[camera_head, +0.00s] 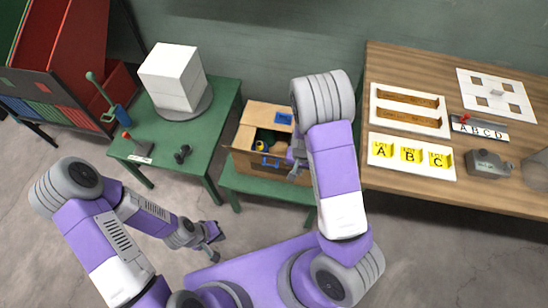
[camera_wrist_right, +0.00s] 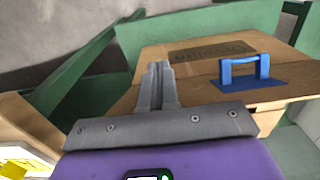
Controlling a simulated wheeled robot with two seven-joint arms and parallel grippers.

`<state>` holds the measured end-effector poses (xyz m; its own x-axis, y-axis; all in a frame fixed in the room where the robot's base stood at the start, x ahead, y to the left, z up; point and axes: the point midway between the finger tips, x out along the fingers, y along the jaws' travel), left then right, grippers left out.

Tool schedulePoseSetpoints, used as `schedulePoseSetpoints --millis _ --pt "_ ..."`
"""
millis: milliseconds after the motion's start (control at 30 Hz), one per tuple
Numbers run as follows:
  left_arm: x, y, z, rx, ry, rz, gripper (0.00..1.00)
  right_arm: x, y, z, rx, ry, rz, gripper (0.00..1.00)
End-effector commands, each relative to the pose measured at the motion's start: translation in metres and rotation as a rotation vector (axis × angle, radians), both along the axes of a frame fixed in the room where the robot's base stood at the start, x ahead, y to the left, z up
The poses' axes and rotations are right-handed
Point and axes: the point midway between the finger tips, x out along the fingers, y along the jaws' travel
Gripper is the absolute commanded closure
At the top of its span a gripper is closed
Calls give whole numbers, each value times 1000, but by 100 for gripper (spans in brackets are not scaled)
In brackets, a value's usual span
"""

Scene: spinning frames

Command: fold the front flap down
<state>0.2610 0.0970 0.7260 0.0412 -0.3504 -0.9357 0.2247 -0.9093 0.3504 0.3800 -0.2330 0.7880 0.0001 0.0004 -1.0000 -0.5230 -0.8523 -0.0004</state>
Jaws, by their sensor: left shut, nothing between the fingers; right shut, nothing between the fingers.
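The cardboard box (camera_head: 246,160) sits on a low green bench. Its top is open in the middle, with a yellow item and a brown rounded item inside. A tan flap (camera_head: 268,112) with a blue patch lies at the back. A blue handle (camera_head: 270,162) shows at the front; I cannot clearly tell the front flap from the front wall. My right gripper (camera_head: 296,154) is shut and empty at the box's right side. In the right wrist view its fingers (camera_wrist_right: 157,85) stand before a cardboard panel (camera_wrist_right: 195,68) with printed text and a blue handle (camera_wrist_right: 245,72). My left gripper (camera_head: 212,252) is shut and empty, low and away from the box.
A green table (camera_head: 222,100) at left holds a white block stack (camera_head: 174,78), a small dumbbell and other items. A wooden table (camera_head: 400,65) at right holds letter trays and a grey device (camera_head: 490,164). My right forearm covers the area just right of the box.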

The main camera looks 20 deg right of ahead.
Motion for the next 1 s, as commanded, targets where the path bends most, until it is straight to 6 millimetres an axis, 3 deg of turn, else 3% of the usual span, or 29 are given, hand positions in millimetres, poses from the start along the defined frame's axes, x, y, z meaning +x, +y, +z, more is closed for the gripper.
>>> schedulePoseSetpoints --millis 600,1000 --pt "0 0 17 0 0 0 100 43 -27 18 -1 0 -1 100" --pt "0 0 17 0 0 0 100 46 -29 18 -1 -1 0 100"
